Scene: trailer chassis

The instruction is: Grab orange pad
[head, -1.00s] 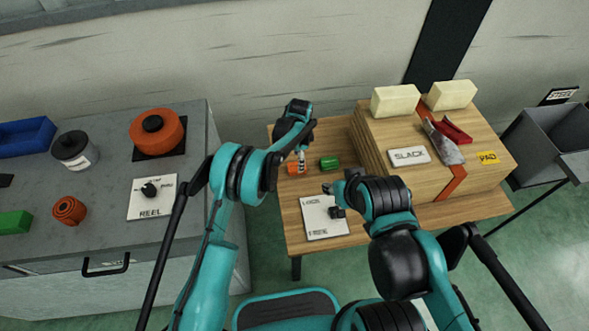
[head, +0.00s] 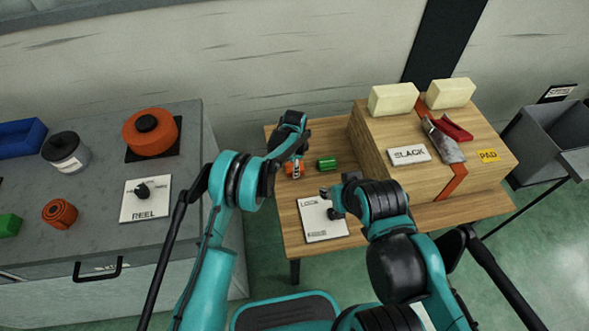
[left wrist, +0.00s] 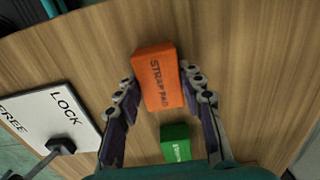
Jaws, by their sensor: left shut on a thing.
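The orange pad (head: 293,170), marked STRAP PAD, is at the back left of the wooden table. In the left wrist view the orange pad (left wrist: 158,80) sits between the two fingers of my left gripper (left wrist: 158,76), which is shut on it. The left gripper (head: 294,163) partly hides the pad in the head view. A green block (head: 327,163) lies just right of it and also shows in the left wrist view (left wrist: 175,143). My right gripper (head: 331,197) hangs over the LOCK/FREE panel; its fingers are too small to judge.
The LOCK/FREE panel (head: 318,229) with a black knob lies at the table's front left. A wooden stack (head: 440,181) with an orange strap and cream blocks stands at the right. A grey bench (head: 80,225) with an orange reel (head: 152,133) is at the left.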

